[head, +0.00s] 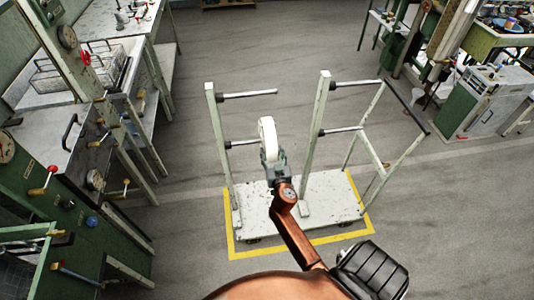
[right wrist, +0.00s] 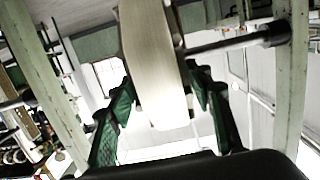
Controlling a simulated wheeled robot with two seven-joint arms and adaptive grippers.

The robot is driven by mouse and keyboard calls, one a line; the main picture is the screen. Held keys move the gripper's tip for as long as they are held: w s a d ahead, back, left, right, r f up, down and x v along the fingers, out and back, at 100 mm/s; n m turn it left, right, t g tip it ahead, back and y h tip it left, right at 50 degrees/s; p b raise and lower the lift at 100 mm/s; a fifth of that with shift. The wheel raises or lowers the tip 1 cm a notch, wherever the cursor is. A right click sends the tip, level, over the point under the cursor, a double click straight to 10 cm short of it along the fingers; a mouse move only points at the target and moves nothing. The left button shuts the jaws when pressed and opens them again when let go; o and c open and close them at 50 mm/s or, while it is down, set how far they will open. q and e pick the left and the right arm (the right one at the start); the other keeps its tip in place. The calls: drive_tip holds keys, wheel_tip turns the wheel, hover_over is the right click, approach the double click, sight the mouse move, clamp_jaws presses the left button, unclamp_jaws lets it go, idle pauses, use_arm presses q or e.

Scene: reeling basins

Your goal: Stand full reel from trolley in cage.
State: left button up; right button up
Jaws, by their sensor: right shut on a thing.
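A white reel (head: 267,138) shows edge-on near the free end of the lower left peg (head: 241,142) of the trolley (head: 325,193). My right gripper (head: 270,160) is shut on the reel. In the right wrist view the pale reel (right wrist: 155,60) stands between the green fingers (right wrist: 160,105), with a dark rod beside it. I cannot tell whether the peg still passes into the reel. A wire cage (head: 75,72) stands on the bench at the upper left and looks empty. My left gripper is not in view.
The trolley has pale posts, other bare pegs (head: 248,94) and a yellow floor outline (head: 303,242). A green machine with levers (head: 60,190) stands at the left, in front of the cage bench. A green cabinet (head: 482,103) stands at the right. Open floor surrounds the trolley.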

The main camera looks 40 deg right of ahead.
drive_tip(key=shift+s+d+r, duration=0.1)
drive_tip(key=shift+s+d, duration=0.15)
drive_tip(key=shift+d, duration=0.15)
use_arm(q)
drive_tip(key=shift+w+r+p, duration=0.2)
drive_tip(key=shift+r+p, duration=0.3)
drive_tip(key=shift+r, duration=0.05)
use_arm(e)
drive_tip(key=s+d, duration=0.4)
drive_tip(key=d, duration=0.3)
drive_tip(key=shift+s, duration=0.15)
drive_tip(key=shift+a, duration=0.1)
